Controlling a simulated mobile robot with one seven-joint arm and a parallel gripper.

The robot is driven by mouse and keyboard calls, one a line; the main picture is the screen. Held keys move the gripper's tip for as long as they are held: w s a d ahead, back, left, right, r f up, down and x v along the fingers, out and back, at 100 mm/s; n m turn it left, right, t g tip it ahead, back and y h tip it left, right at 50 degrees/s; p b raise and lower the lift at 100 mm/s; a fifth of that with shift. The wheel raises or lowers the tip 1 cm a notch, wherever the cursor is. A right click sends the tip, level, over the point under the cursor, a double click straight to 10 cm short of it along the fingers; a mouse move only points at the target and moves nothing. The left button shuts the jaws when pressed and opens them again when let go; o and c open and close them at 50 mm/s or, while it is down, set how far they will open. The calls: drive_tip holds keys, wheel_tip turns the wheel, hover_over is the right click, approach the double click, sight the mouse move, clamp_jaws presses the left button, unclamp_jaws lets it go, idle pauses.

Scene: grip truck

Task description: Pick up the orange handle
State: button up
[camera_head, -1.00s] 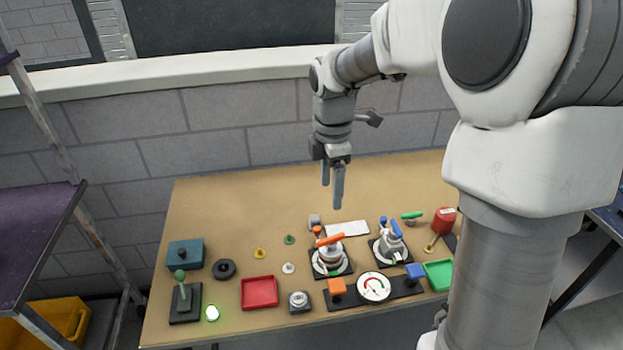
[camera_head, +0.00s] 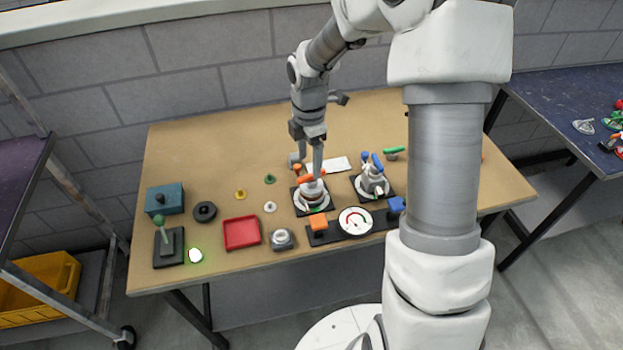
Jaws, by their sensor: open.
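The orange handle (camera_head: 305,179) is a lever on top of a round metal valve-like fixture (camera_head: 312,194) with a white ring and a dark square base, near the middle of the table. My gripper (camera_head: 309,172) points down directly over this fixture. One finger's tip overlaps the handle in the picture; I cannot tell whether it touches. The other finger is hard to make out against a grey part behind it. The jaws are open and hold nothing that I can see.
A similar fixture with a blue handle (camera_head: 376,161) stands close on the right. A red tray (camera_head: 242,233) lies to the left. The table's back left (camera_head: 200,140) is clear.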

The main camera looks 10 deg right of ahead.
sight(311, 174)
drive_tip(key=shift+s+d+f+b, duration=0.1)
drive_tip(key=shift+s+f+b, duration=0.1)
drive_tip(key=shift+f, duration=1.15)
drive_tip(key=shift+s+d+f+b, duration=0.1)
drive_tip(key=shift+f+b, duration=0.05)
drive_tip(key=shift+f, duration=1.2)
drive_tip(key=shift+w, duration=0.1)
clamp_jaws()
